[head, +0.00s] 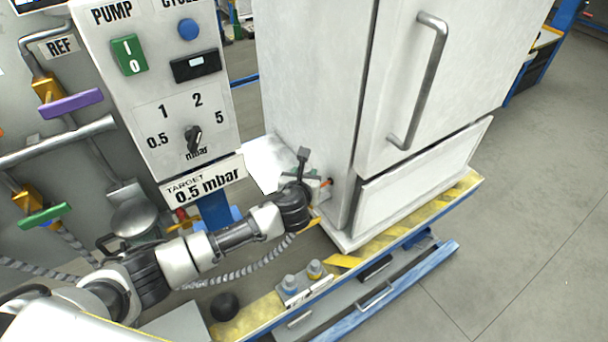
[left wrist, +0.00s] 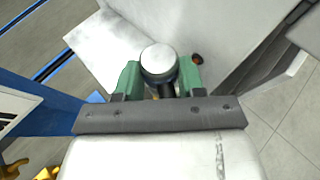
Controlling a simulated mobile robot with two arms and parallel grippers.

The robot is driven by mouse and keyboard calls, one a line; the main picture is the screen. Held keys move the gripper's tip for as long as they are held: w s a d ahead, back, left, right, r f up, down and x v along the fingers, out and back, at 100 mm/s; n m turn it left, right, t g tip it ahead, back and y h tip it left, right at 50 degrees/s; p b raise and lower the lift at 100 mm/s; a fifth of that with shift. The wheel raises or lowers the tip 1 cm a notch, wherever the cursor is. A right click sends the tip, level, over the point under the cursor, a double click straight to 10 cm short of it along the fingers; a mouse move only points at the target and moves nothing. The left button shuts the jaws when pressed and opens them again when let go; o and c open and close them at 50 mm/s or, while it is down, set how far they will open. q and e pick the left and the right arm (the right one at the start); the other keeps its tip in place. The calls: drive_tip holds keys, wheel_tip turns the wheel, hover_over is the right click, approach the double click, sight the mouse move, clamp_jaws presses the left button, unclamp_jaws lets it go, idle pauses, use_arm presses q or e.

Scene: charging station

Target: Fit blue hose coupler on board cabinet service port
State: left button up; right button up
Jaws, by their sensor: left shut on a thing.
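My left gripper (head: 312,192) is beside the lower left side of the white cabinet (head: 310,100), mostly hidden by its own wrist in the head view. In the left wrist view its green fingers (left wrist: 160,84) are shut on the hose coupler (left wrist: 160,60), which shows a pale round end and a dark blue band. A grey ribbed hose (head: 262,267) hangs below the forearm, up to the gripper. A small orange-red fitting (head: 327,183) on the cabinet's side, likely the service port, is close to the gripper. It seems to show as a dark orange spot (left wrist: 197,59), apart from the coupler. My right gripper is out of view.
The pump panel (head: 190,110) stands at the left, with valves and pipes beside it. A holder (head: 305,290) with two grey fittings, one blue-banded and one yellow-banded, sits on the yellow-striped platform edge (head: 400,235). A black ball (head: 224,306) is nearby. Open floor lies right.

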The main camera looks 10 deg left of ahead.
use_arm(q)
drive_tip(key=shift+f+b, duration=0.9)
drive_tip(key=shift+f, duration=0.6)
drive_tip(key=o, duration=1.2)
drive_tip(key=v, duration=1.1)
